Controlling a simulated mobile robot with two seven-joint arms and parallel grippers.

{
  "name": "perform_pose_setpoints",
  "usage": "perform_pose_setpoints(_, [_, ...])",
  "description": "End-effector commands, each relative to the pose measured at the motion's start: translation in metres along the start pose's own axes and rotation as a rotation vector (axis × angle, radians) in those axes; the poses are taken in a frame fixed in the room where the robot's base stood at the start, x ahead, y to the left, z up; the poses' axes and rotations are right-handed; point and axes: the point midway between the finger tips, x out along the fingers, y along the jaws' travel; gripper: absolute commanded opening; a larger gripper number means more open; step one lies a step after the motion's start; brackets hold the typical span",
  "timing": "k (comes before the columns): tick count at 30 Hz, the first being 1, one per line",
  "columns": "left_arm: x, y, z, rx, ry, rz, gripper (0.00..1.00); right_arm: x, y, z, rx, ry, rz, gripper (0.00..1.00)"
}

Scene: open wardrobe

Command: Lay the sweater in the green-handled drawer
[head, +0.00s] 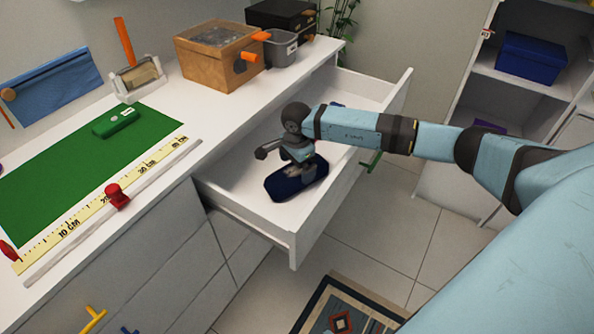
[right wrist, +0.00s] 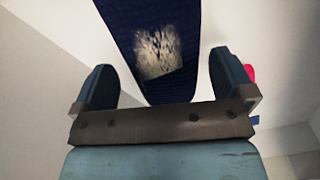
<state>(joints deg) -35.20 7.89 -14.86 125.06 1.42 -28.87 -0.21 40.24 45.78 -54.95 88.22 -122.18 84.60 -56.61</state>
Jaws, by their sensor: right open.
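The drawer (head: 286,229) with the green handle (head: 371,162) is pulled out. A flat dark blue folded item (head: 302,189), apparently the sweater, lies on the drawer floor near its front-left part. In the right wrist view the dark blue item (right wrist: 120,20) has a pale speckled patch and lies beyond and between the fingers. My right gripper (head: 296,168) points down into the drawer, just over this item, partly hiding it. Its fingers (right wrist: 163,78) are spread and hold nothing. My left gripper is not in view.
The white drawer walls (head: 399,95) surround my gripper. A small blue thing (head: 338,105) shows farther back in the drawer. The worktop at left holds a green mat (head: 60,195), a ruler (head: 75,236) and a wooden box (head: 215,70). A shelf unit (head: 520,88) stands at right.

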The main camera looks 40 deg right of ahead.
Motion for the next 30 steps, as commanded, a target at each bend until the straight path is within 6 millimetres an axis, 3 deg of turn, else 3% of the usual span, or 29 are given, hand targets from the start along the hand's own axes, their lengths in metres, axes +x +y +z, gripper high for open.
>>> perform_pose_setpoints(6, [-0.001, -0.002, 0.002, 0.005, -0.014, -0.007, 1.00, -0.051, -0.001, 0.000, -0.001, 0.000, -0.002, 1.00])
perform_pose_setpoints(12, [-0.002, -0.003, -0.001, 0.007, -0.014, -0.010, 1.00, -0.080, 0.000, 0.000, 0.001, 0.000, -0.001, 1.00])
perform_pose_setpoints(18, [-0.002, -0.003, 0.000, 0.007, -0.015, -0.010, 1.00, -0.089, 0.000, 0.000, 0.000, 0.000, 0.001, 1.00])
perform_pose_setpoints(30, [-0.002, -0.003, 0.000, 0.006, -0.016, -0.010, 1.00, -0.089, 0.000, 0.000, 0.000, 0.000, 0.001, 1.00])
